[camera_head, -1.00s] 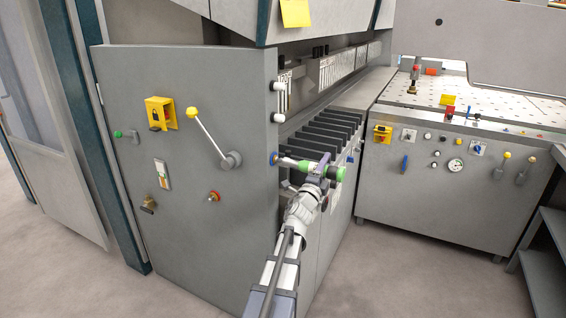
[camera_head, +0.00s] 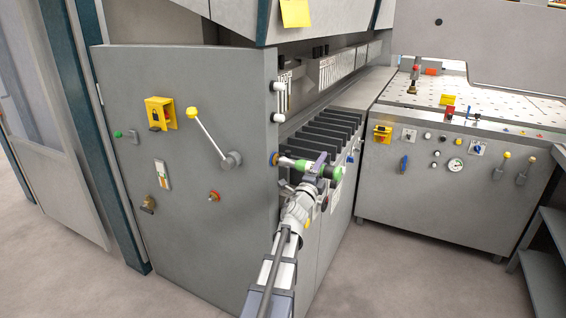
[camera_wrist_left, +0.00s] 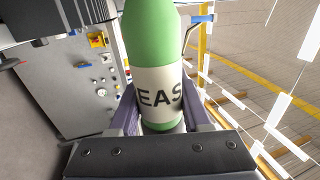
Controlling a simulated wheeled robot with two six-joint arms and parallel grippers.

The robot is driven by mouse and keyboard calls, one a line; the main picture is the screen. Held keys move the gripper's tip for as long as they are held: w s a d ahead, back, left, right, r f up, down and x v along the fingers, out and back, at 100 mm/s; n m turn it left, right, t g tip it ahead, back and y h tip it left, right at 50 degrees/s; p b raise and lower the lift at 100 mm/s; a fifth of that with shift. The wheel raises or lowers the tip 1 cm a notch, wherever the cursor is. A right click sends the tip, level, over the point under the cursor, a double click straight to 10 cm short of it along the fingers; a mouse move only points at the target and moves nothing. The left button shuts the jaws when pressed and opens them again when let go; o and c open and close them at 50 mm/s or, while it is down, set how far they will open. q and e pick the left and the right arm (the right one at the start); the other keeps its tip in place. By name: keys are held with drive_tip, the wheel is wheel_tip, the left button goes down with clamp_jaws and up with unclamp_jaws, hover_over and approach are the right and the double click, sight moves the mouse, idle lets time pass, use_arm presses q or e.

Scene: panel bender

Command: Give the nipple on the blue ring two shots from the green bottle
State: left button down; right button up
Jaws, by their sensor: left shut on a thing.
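My left gripper (camera_head: 317,172) is shut on the green bottle (camera_head: 335,172), which lies nearly level at the right edge of the grey machine panel. In the left wrist view the bottle (camera_wrist_left: 152,40) is green with a pale label reading "EAS", between the two purple fingers. Its thin front end points left to the blue ring (camera_head: 273,158) on the panel edge. The tip appears to meet the ring, but contact is too small to tell. The nipple itself is hidden or too small to see. My right gripper is not in view.
The panel carries a yellow-knobbed lever (camera_head: 208,135), a yellow bracket (camera_head: 161,113) and a red knob (camera_head: 214,196). Black slats (camera_head: 325,125) stand behind the bottle. A second cabinet (camera_head: 450,190) with controls stands at right. The floor between is clear.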

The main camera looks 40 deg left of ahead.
use_arm(q)
drive_tip(key=shift+d, duration=0.15)
drive_tip(key=shift+w+d, duration=0.3)
drive_tip(key=shift+d, duration=0.6)
drive_tip(key=shift+d, duration=0.1)
idle(0.4)
drive_tip(key=w+d, duration=0.1)
drive_tip(key=d, duration=0.6)
drive_tip(key=shift+w+d, duration=0.3)
drive_tip(key=shift+w, duration=0.1)
wheel_tip(320, 180, up, 10)
drive_tip(key=p, duration=1)
